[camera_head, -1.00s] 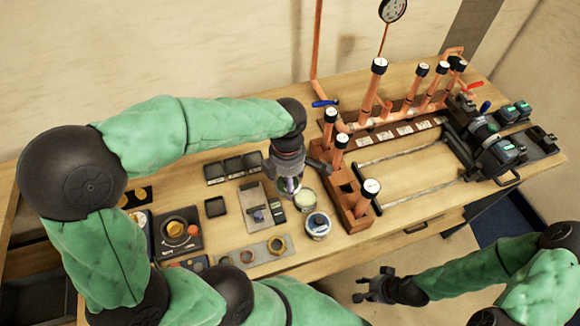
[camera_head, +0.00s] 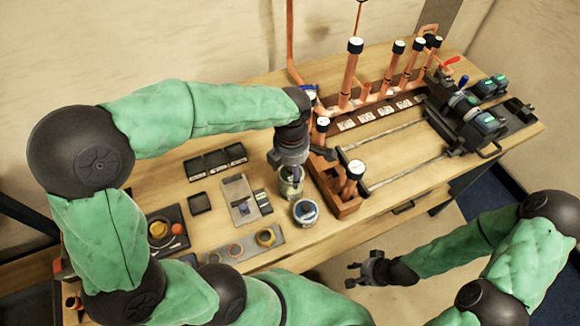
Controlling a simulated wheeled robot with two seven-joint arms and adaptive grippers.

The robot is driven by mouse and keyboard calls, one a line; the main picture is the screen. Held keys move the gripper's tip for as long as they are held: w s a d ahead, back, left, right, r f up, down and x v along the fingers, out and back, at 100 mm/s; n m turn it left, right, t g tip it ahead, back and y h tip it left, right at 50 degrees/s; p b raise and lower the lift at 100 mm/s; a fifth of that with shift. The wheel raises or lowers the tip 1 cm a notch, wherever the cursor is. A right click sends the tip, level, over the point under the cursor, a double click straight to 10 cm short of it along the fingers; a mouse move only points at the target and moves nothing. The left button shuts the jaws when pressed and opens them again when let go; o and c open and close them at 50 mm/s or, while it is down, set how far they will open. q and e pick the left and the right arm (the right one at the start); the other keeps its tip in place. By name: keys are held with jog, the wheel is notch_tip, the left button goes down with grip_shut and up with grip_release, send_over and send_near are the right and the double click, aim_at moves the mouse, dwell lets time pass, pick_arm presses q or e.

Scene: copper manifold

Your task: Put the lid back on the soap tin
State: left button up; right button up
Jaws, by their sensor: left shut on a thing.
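My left gripper (camera_head: 290,172) points down and is shut on the lid, which is mostly hidden between and under the fingers. The soap tin (camera_head: 291,190), a small round pale-green tin, stands on the table directly below it, partly covered by the fingers. I cannot tell whether the lid touches the tin's rim. My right gripper (camera_head: 367,270) is open and empty, off the table's front edge.
Black trays (camera_head: 215,162) and a grey plate (camera_head: 239,200) lie left.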

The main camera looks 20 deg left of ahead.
pick_arm(q)
jog(key=shift+f+b, duration=1.55)
jog(key=shift+f, duration=0.8)
jog(key=shift+f, duration=0.15)
dwell(0.4)
jog(key=o, duration=1)
jog(key=shift+o, duration=0.2)
jog(key=shift+r+p, duration=2.4)
jog(key=shift+r, duration=1.15)
